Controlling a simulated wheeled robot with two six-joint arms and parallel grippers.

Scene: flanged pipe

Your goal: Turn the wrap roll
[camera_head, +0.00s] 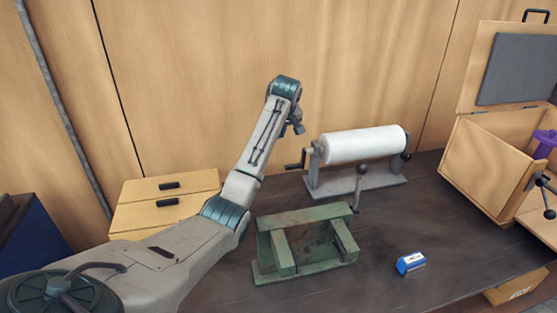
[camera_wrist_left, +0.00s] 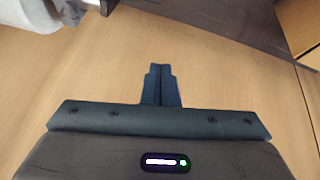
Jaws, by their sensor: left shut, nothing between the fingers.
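The white wrap roll (camera_head: 362,144) lies level on a grey stand (camera_head: 345,187) near the back wall. A crank handle (camera_head: 295,165) sticks out at the stand's left end, and a dark knob shows at its right end. My left gripper (camera_head: 298,127) is raised above and to the left of the roll, apart from the crank, and is small and partly hidden in the head view. In the left wrist view its fingers (camera_wrist_left: 160,72) are shut together with nothing between them. Part of the white roll (camera_wrist_left: 25,14) shows there at the top left corner. My right gripper is not in view.
A green metal fixture (camera_head: 305,240) stands in front of the roll, with a ball-topped lever (camera_head: 358,187) rising beside it. A blue and white block (camera_head: 410,263) lies on the dark table. Wooden drawers (camera_head: 165,203) are left; an open wooden box (camera_head: 490,165) is right.

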